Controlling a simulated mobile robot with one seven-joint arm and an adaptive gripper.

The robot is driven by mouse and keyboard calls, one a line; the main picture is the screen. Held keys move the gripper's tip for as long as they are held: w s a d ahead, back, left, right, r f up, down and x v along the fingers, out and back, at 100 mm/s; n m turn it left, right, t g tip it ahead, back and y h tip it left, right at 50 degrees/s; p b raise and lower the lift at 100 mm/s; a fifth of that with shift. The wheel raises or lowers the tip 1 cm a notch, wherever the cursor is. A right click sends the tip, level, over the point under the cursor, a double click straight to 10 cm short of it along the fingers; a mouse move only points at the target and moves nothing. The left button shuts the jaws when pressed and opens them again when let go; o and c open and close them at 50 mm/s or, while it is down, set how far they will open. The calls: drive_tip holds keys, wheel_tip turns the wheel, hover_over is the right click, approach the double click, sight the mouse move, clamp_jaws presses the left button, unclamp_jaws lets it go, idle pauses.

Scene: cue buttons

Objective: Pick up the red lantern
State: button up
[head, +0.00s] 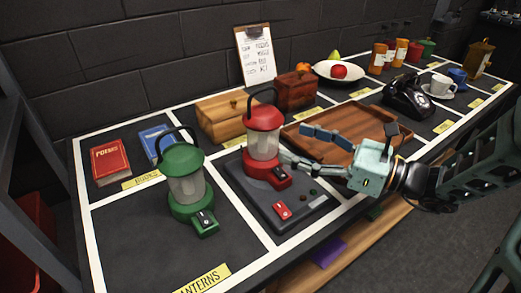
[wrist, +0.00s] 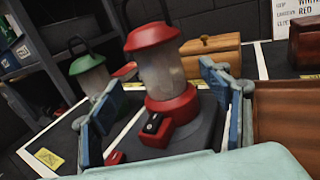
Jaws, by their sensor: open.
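The red lantern (head: 263,143) stands upright on a dark grey pad with small buttons (head: 290,213), its handle raised. It has a red cap, clear body and red base with a dark-topped block in front. In the wrist view the red lantern (wrist: 160,72) lies ahead, between the spread fingers of my gripper (wrist: 165,115). In the head view my gripper (head: 300,148) is open just right of the lantern, fingers pointing at it. I cannot tell whether a finger touches it. A red button block (head: 282,211) sits on the pad.
A green lantern (head: 185,182) stands left of the pad. A wooden tray (head: 330,118) lies behind my gripper. A wooden box (head: 225,118) and a dark red box (head: 295,90) stand at the back. Books (head: 110,162) lie far left.

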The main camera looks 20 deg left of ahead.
sight(264, 133)
drive_tip(key=b+x, duration=0.2)
drive_tip(key=x, duration=0.6)
drive_tip(key=shift+a+f, duration=0.1)
drive_tip(key=shift+a, duration=0.15)
drive_tip(key=c, duration=1.7)
clamp_jaws()
drive_tip(key=shift+r, duration=0.25)
